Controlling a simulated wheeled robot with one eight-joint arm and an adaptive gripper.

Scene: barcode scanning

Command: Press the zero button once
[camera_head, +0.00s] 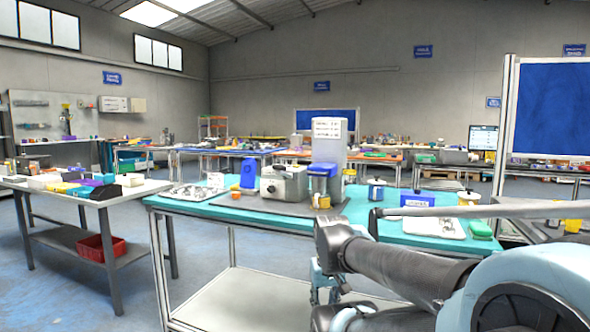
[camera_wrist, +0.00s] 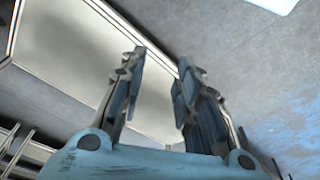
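No zero button can be made out at this size. In the head view my gripper (camera_head: 325,285) hangs low at the table's front edge, partly hidden by my arm, well apart from the machines.
The teal table also carries a blue bin (camera_head: 249,173), a white tray (camera_head: 433,228), a green item (camera_head: 480,229) and a dark blue canister (camera_head: 375,190). A lower shelf (camera_head: 240,297) lies under it.

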